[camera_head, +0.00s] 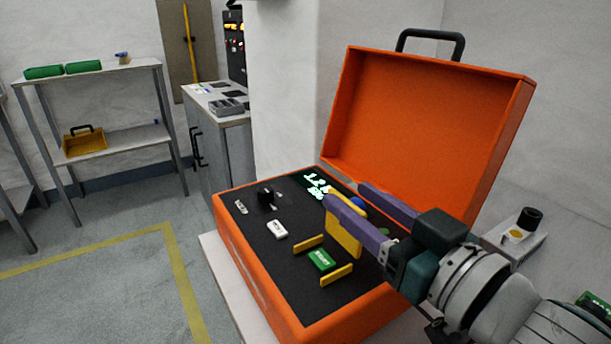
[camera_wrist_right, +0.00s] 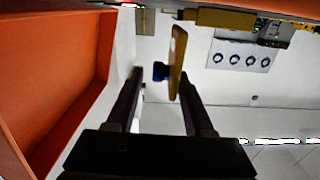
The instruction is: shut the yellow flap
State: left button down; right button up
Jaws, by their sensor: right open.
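The yellow flap (camera_head: 344,239) stands raised on the black panel of the open orange case, partly hidden by a purple finger of my right gripper (camera_head: 345,194). In the right wrist view the flap (camera_wrist_right: 177,62) shows nearly edge-on as a narrow upright strip. My right gripper (camera_wrist_right: 160,76) is open, with its fingers apart and the flap by the tip of the right-hand finger there. I cannot tell whether they touch. A blue knob (camera_wrist_right: 160,72) shows beside the flap, between the finger lines. My left gripper is not in view.
The orange case (camera_head: 262,284) has its lid (camera_head: 430,130) raised behind my gripper. On the panel are a green block (camera_head: 321,260) between two yellow strips, a white switch (camera_head: 277,229), a black knob (camera_head: 266,197) and a lit display (camera_head: 317,186). The panel's left side is free of my arm.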

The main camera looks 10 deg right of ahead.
jog(key=shift+w+a, duration=0.2)
jog(key=shift+w, duration=0.25)
jog(key=shift+c, duration=0.2)
grip_shut()
